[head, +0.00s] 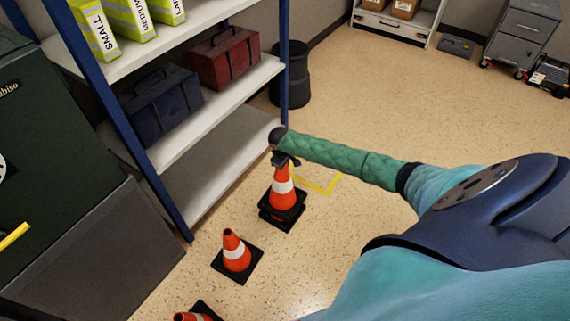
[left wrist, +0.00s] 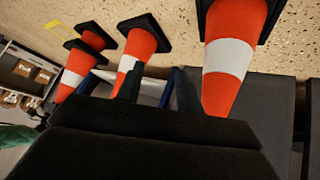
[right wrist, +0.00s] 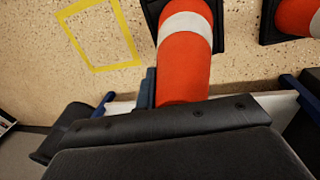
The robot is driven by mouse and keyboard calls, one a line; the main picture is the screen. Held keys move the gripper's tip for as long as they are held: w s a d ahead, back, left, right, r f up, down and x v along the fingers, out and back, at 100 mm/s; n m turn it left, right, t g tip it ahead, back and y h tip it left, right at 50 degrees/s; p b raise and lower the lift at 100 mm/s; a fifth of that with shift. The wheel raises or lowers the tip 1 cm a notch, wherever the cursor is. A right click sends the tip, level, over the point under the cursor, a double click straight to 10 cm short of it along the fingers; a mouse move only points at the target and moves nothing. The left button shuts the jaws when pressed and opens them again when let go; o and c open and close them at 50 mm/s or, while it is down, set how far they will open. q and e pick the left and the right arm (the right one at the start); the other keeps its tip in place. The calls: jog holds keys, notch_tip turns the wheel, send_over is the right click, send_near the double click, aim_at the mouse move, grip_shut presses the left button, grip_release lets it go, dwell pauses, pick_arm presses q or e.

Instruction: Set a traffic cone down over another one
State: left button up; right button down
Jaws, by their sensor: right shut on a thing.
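My right gripper (head: 285,160) is shut on the top of an orange traffic cone (head: 282,197) with a white band and a black square base. In the head view another black base (head: 270,223) shows just under the held cone. In the left wrist view, orange of a lower cone (left wrist: 92,38) shows between its base and that of the held cone (left wrist: 74,78), so a gap is visible. Whether the lower tip is inside is hidden. In the right wrist view the held cone (right wrist: 184,65) is close. My left gripper (left wrist: 158,92) is open and empty, outside the head view.
One cone (head: 236,254) stands nearer on the floor, and another (head: 195,316) is cut by the bottom edge. A yellow tape outline (head: 320,187) lies beside the held cone. A blue-post shelf (head: 225,150) stands close on the left. Open floor (head: 400,100) lies beyond.

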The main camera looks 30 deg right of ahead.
jog(key=shift+f+b, duration=0.55)
jog(key=shift+f, duration=1.35)
jog(key=shift+s+f, duration=0.1)
jog(key=shift+f, duration=0.05)
jog(key=shift+s+f, duration=0.2)
jog(key=shift+f, duration=0.1)
jog(key=c, duration=1.5)
grip_release()
jog(key=shift+f, duration=0.1)
jog(key=shift+s+a+f, duration=0.1)
jog(key=shift+a+b, duration=0.1)
jog(key=shift+b, duration=0.2)
jog(key=shift+a+r, duration=0.15)
jog(key=shift+r, duration=0.25)
notch_tip(320, 180, up, 8)
jog(key=shift+a+r+p, duration=0.15)
jog(key=shift+r+p, duration=0.05)
jog(key=shift+p, duration=0.5)
